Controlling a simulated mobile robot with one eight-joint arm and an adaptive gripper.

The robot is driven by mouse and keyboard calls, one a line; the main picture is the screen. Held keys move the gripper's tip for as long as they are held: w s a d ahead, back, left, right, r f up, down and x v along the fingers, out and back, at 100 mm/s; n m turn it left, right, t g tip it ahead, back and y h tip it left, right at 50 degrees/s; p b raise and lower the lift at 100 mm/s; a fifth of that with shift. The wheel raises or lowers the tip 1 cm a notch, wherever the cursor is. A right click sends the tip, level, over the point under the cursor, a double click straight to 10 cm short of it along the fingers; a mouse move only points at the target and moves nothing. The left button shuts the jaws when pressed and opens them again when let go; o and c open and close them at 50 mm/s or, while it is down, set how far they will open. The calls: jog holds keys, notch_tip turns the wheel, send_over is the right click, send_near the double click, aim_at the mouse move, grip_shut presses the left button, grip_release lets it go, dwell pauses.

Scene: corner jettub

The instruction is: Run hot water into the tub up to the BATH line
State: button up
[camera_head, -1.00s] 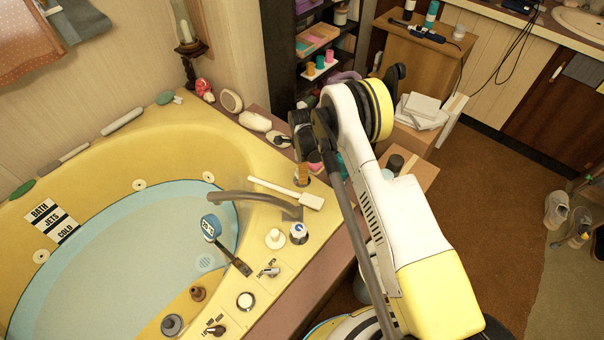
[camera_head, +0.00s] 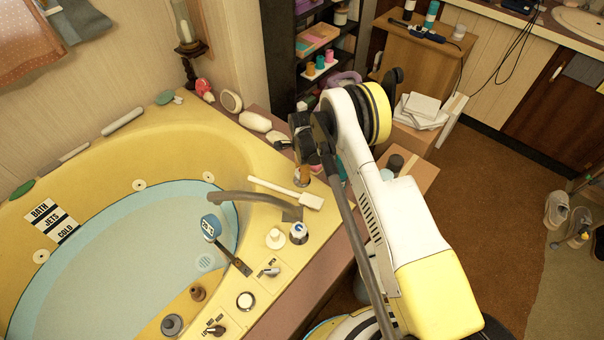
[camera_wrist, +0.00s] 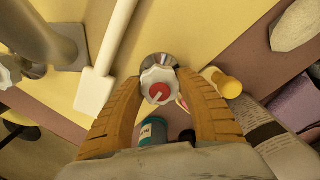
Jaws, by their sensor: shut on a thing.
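My gripper (camera_wrist: 160,82) is shut on the white tap handle with a red centre (camera_wrist: 158,93), one tan finger on each side. In the head view my gripper (camera_head: 302,172) is at the tub's back-right rim, its grip largely hidden. The blue-marked tap (camera_head: 299,233) stands nearer on the rim. The grey spout (camera_head: 250,199) reaches over the tub (camera_head: 215,145); I see no stream at its end. The tub holds pale water (camera_head: 110,275). The label plate (camera_head: 52,220) reads BATH, JETS, COLD; the water edge lies near it, exact level unclear.
A blue-headed gauge (camera_head: 211,226) leans over the water, its reading too small to trust. A yellow-capped bottle (camera_wrist: 226,84) stands close to my right finger.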

jog(key=n, duration=0.3)
jog(key=shift+n, duration=0.3)
jog(key=n, duration=0.4)
jog(key=shift+n, duration=0.4)
jog(key=n, duration=0.5)
jog(key=shift+n, duration=0.3)
dwell(5.8)
